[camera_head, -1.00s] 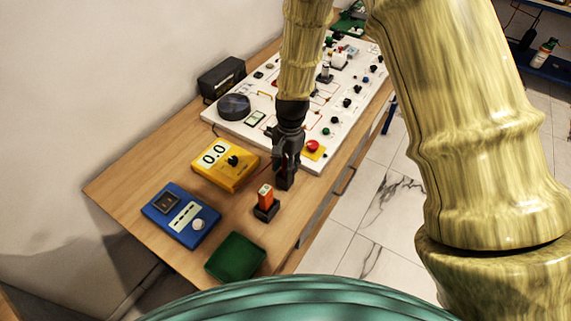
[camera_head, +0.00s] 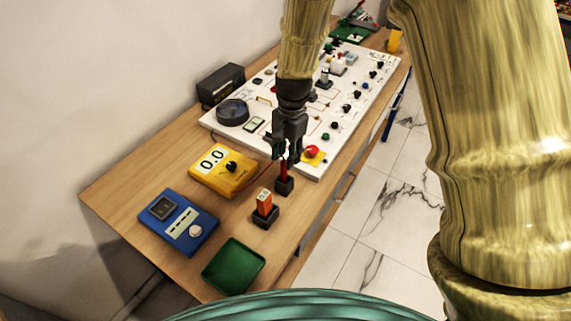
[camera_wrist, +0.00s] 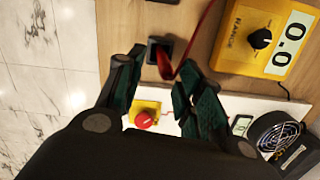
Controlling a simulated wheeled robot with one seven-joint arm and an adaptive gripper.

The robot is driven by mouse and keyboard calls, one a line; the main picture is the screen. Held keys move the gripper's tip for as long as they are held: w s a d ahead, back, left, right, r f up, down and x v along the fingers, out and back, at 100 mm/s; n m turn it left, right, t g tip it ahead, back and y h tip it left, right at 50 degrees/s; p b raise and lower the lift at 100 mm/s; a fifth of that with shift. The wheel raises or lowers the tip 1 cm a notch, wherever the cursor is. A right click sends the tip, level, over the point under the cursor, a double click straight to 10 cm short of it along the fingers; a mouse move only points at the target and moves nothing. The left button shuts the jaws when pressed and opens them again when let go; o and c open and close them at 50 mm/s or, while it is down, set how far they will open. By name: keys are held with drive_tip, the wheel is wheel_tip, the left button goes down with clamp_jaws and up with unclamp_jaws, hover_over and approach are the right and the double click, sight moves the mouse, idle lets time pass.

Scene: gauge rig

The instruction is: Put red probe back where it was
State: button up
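The red probe (camera_head: 284,170) stands in a small black holder (camera_head: 284,187) on the wooden table, beside the near end of the white panel. My gripper (camera_head: 287,156) is just above it, pointing down. In the wrist view the fingers of my gripper (camera_wrist: 162,60) are spread apart, with the red probe (camera_wrist: 164,67) showing between and beyond the tips. The black holder (camera_wrist: 153,48) shows there too, and a red cable runs from the probe. I cannot tell whether a finger touches the probe.
An orange block in a black stand (camera_head: 264,203) is close in front. A yellow meter (camera_head: 223,174) reading 0.0, a blue device (camera_head: 178,222) and a green tray (camera_head: 233,266) are on the table. A red button (camera_head: 312,151) sits on the white panel (camera_head: 330,135) beside my gripper.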

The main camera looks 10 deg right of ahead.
drive_tip(key=shift+w+d+r+b, duration=0.15)
drive_tip(key=shift+r+b, duration=0.25)
drive_tip(key=shift+r, duration=1.05)
drive_tip(key=shift+w+d+r+b, duration=0.15)
drive_tip(key=shift+r+b, duration=0.25)
drive_tip(key=shift+r, duration=1)
